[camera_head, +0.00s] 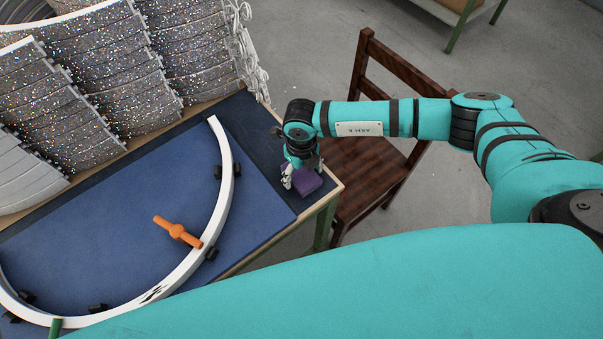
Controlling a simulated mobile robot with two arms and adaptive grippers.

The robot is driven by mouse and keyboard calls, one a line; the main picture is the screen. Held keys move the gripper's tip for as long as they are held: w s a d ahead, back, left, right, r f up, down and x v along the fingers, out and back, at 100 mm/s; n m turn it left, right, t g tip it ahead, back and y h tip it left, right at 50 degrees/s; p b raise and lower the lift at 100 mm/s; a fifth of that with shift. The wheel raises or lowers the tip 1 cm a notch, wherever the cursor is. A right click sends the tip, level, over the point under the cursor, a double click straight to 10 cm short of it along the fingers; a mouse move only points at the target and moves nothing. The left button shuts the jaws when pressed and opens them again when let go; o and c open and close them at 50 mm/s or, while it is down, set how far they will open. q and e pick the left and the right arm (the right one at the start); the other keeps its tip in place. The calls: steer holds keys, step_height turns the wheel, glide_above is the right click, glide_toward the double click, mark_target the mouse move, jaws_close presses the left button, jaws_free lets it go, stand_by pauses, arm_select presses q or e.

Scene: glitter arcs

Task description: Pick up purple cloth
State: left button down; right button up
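The purple cloth (309,183), a small folded block shape, is at the right end of the blue-topped table, near the table's edge. My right gripper (303,172) points down right at the cloth, with a silver finger on its left side and a dark one at its upper right. The gripper hides part of the cloth. I cannot tell whether the fingers are closed on it or whether the cloth rests on the table. My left gripper is not in view.
A white curved arc (226,190) with black clamps lies on the blue mat (110,220), with an orange handled tool (177,231) at its inner side. Glittery grey arc stacks (100,80) fill the back left. A brown wooden chair (365,170) stands close at the table's right.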

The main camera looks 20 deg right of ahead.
mark_target(301, 176)
steer(key=c, duration=0.7)
steer(key=shift+o, duration=0.2)
steer(key=shift+r, duration=0.15)
steer(key=shift+r, duration=0.25)
steer(key=r+b, duration=0.1)
steer(key=r, duration=0.1)
steer(key=shift+s+a+r+b, duration=0.1)
steer(key=shift+s+r+b, duration=0.2)
steer(key=shift+b, duration=0.1)
steer(key=s+a+b, duration=0.2)
steer(key=s+a, duration=0.1)
steer(key=s, duration=0.4)
steer(key=s+a+r+b, duration=0.1)
steer(key=s+a, duration=0.1)
steer(key=s, duration=0.5)
steer(key=shift+a+r+b, duration=0.3)
steer(key=shift+a+b, duration=0.05)
steer(key=shift+a, duration=0.05)
steer(key=shift+s, duration=0.1)
